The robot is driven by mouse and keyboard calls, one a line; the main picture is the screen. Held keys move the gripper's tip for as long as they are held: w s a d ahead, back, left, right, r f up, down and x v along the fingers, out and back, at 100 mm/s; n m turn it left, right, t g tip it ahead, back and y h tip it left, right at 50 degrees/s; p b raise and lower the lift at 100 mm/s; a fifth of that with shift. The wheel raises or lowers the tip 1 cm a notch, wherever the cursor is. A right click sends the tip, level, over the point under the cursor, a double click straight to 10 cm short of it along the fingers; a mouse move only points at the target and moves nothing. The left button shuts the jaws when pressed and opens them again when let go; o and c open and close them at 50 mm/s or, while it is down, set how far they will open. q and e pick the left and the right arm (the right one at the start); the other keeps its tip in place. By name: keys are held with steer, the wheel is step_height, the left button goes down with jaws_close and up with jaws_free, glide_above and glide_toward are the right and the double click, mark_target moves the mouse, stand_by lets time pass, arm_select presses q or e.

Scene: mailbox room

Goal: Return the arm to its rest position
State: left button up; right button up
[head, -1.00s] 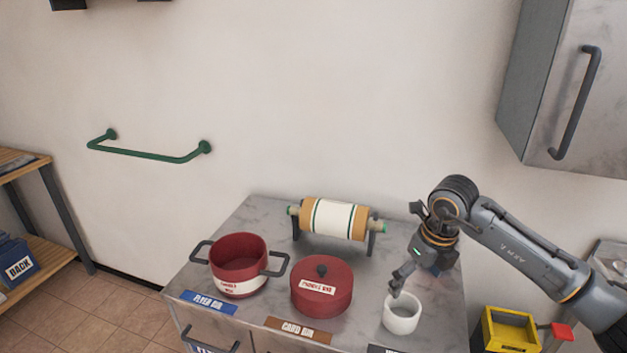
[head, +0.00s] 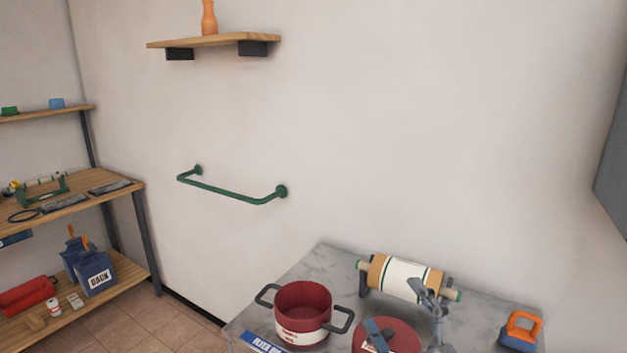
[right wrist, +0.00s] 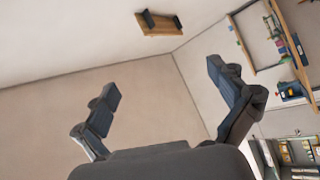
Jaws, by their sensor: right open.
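My right gripper (head: 406,313) shows at the bottom of the head view, with its fingers spread in front of the counter. One finger overlaps the red lidded pot (head: 401,340), the other the roller. In the right wrist view my right gripper (right wrist: 164,85) is open, with nothing between its fingers and a bare wall behind. Most of my right arm is out of the head view. My left gripper is not in view.
The marble counter (head: 315,262) holds a red open pot (head: 303,311), a striped roller (head: 405,277) and a blue block with an orange handle (head: 520,331). A green rail (head: 232,190) and wooden shelf (head: 214,40) are on the wall. Shelving stands left.

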steer(key=s+d+f+m+g+h, duration=0.3)
steer(key=d+f+m+g+h, duration=0.25)
steer(key=f, duration=0.45)
steer(key=s+d+f+m+g+h, duration=0.2)
steer(key=s+d+f+m+h, duration=0.3)
steer(key=f+m, duration=0.35)
steer(key=s+a+f+m+g+y, duration=0.1)
steer(key=s+f+g, duration=0.45)
steer(key=s, duration=0.35)
steer(key=s+a+f+m+g+y, duration=0.15)
steer(key=s+f+g, duration=0.25)
steer(key=s+f, duration=0.4)
step_height(320, 180, down, 25)
steer(key=s+g+h, duration=0.1)
steer(key=s, duration=0.1)
steer(key=s+d+f+n+g, duration=0.1)
steer(key=s+d+f, duration=0.2)
steer(key=s+f, duration=1.3)
steer(key=shift+s, duration=0.3)
